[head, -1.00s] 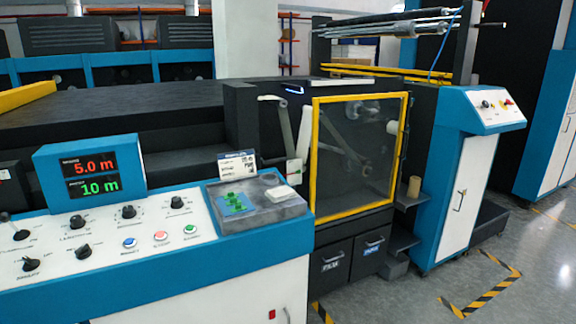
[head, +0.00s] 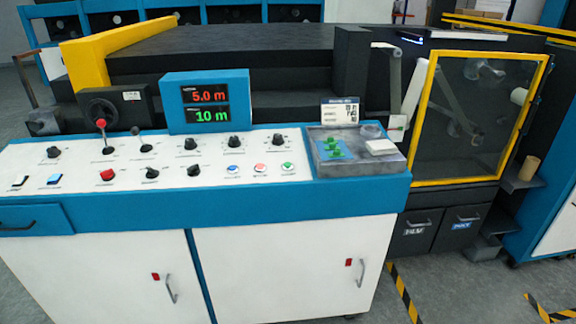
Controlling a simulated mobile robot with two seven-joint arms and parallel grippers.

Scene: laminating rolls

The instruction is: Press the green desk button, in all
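The green desk button (head: 287,166) is a small round button on the white top of the blue-edged control desk (head: 120,215). It is the rightmost of a row of three, beside a red button (head: 260,167) and a blue button (head: 232,169). Nothing covers it. A display (head: 206,104) behind the desk reads 5.0 m in red and 10 m in green. Neither of my grippers shows in the head view.
A grey tray (head: 370,165) with green pieces and a white block sits right of the buttons. Knobs, a red-topped lever (head: 102,130) and a red knob (head: 107,175) stand on the desk. A yellow-framed door (head: 475,115) is at right. Floor before the cabinets is partly visible.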

